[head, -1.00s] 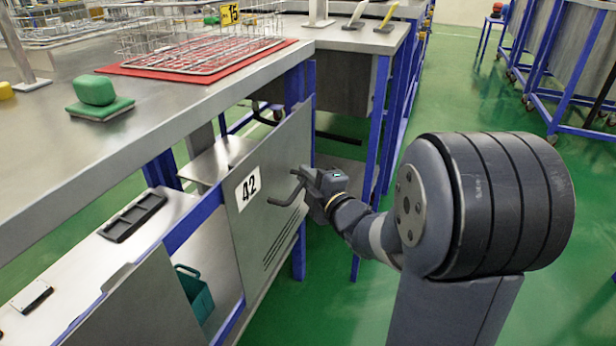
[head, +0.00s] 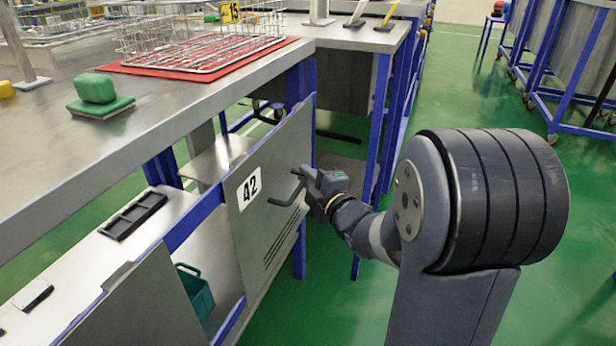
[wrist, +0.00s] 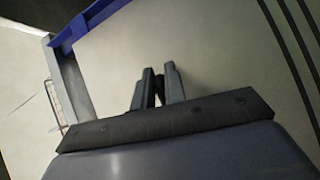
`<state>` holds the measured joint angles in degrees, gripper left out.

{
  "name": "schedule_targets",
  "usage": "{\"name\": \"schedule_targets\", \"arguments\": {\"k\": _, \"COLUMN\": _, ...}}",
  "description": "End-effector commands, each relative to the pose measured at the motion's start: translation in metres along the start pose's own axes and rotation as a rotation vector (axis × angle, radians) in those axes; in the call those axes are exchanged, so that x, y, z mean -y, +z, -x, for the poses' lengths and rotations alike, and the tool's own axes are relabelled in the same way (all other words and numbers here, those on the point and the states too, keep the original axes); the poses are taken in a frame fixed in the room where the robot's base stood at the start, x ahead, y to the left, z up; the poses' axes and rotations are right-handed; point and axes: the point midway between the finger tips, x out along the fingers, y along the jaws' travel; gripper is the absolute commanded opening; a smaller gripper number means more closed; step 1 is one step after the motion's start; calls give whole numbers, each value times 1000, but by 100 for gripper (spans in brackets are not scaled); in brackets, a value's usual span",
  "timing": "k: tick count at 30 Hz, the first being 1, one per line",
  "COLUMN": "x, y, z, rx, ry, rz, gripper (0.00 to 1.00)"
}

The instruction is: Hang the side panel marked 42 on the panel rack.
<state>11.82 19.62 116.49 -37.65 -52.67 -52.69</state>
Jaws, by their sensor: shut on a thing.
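The side panel marked 42 (head: 272,180) is a grey metal sheet with a white label reading 42, a dark bar handle and dark slots low on its right. It stands upright at the side of the workbench, against the blue frame. My gripper (head: 303,184) is shut on the panel's handle. In the wrist view my gripper's fingers (wrist: 160,86) are close together in front of the pale panel face (wrist: 215,55); the gripped part of the handle is mostly hidden. I cannot identify the panel rack in these views.
Green floor (head: 470,100) is open to the right.

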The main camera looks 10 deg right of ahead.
Motion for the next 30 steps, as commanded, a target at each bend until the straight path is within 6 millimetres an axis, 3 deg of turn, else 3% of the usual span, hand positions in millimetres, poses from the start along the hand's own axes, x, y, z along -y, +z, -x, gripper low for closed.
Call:
{"name": "schedule_targets", "arguments": {"k": 9, "x": 1, "y": 0, "z": 0, "rx": 1, "ry": -3, "rz": -2, "gripper": 37}}
{"name": "schedule_targets", "arguments": {"k": 19, "x": 2, "y": 1, "z": 5, "rx": 3, "ry": -6, "rz": -1, "gripper": 38}}
{"name": "schedule_targets", "arguments": {"k": 23, "x": 0, "y": 1, "z": 22, "rx": 5, "ry": -5, "rz": -2, "gripper": 38}}
{"name": "schedule_targets", "arguments": {"k": 30, "x": -1, "y": 1, "z": 73, "rx": 7, "ry": -4, "rz": -2, "gripper": 38}}
